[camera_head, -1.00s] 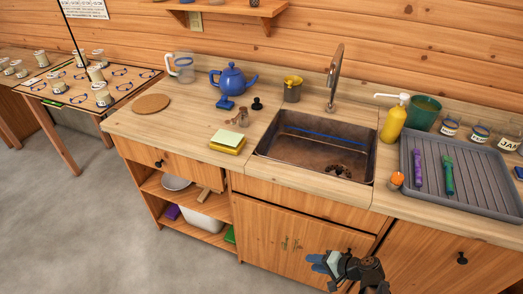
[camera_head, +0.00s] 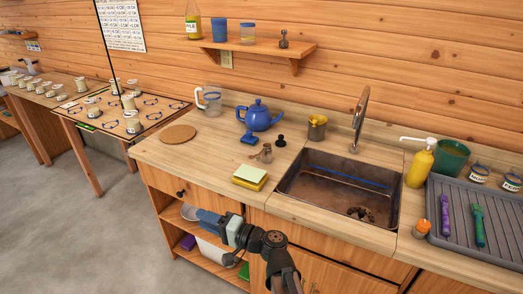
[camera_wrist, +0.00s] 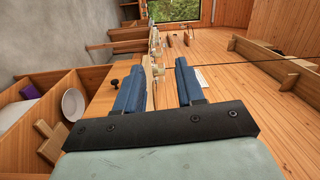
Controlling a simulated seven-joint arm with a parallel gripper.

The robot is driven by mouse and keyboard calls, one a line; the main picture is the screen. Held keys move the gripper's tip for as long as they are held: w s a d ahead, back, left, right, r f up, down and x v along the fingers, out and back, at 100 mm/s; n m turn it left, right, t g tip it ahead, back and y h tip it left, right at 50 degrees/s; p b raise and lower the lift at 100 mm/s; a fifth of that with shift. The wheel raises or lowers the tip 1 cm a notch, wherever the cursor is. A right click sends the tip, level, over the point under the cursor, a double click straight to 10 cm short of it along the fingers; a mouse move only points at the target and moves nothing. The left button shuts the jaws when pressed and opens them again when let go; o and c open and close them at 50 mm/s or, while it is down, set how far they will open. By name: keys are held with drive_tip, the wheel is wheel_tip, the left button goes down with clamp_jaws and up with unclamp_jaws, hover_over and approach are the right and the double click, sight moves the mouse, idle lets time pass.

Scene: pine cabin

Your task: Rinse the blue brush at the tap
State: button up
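A small blue item (camera_head: 249,138), possibly the blue brush, lies on the counter in front of the blue teapot (camera_head: 258,117); its exact shape is too small to tell. The metal tap (camera_head: 359,120) rises behind the sink (camera_head: 332,190). No running water shows. A thin blue line (camera_head: 345,174) crosses the sink's back wall. My gripper (camera_head: 206,222) is in front of the cabinet, below the counter edge, apart from the blue item. In the wrist view, its two blue fingers (camera_wrist: 158,85) are apart with nothing held between them.
A yellow soap bottle (camera_head: 420,165) and grey drying tray (camera_head: 460,240) are right. A cork mat (camera_head: 178,134) lies left, with clear counter around it.

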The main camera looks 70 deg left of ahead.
drive_tip(key=s+a+r+n+g+h, duration=0.2)
drive_tip(key=s+r, duration=0.5)
drive_tip(key=s, duration=0.1)
drive_tip(key=s+a+r+n+g+h, duration=0.2)
drive_tip(key=s+r, duration=0.6)
drive_tip(key=s, duration=0.1)
drive_tip(key=m+t+h, duration=0.6)
drive_tip(key=t, duration=1)
approach(261, 153)
drive_tip(key=x, duration=0.8)
drive_tip(key=shift+s, duration=0.1)
clamp_jaws()
